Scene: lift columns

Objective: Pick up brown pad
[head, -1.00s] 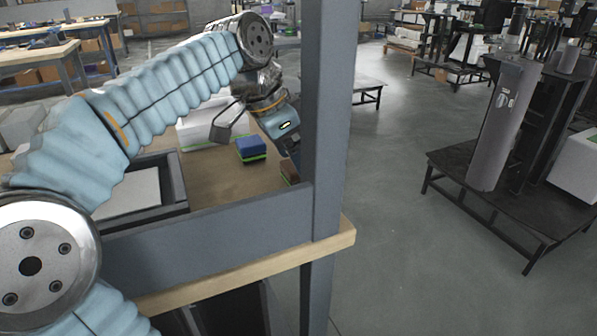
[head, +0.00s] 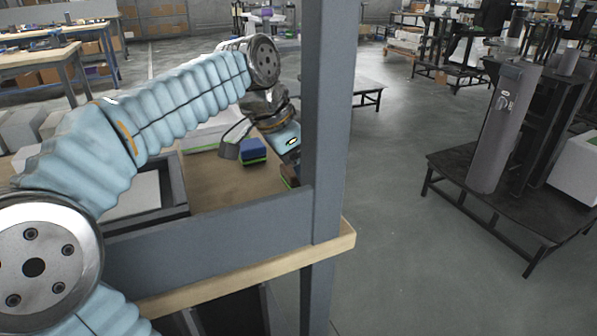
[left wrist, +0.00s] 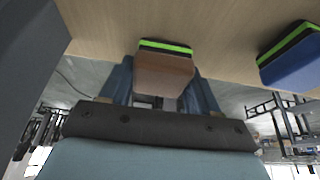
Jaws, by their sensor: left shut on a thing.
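The brown pad (left wrist: 165,72), a small block with a green and black layer, sits between the two fingers of my left gripper (left wrist: 163,92) in the left wrist view. The fingers are shut on its sides. In the head view the brown pad (head: 289,172) is partly hidden behind the grey post, and my left gripper (head: 291,160) comes down on it from above. Whether the pad touches the wooden table cannot be told. My right gripper is not in view.
A blue pad (head: 252,151) with a green layer lies on the wooden table (head: 222,182) left of the brown pad. A grey post (head: 327,120) and a grey front rail (head: 210,226) stand close by. A dark-rimmed tray (head: 178,182) is at left.

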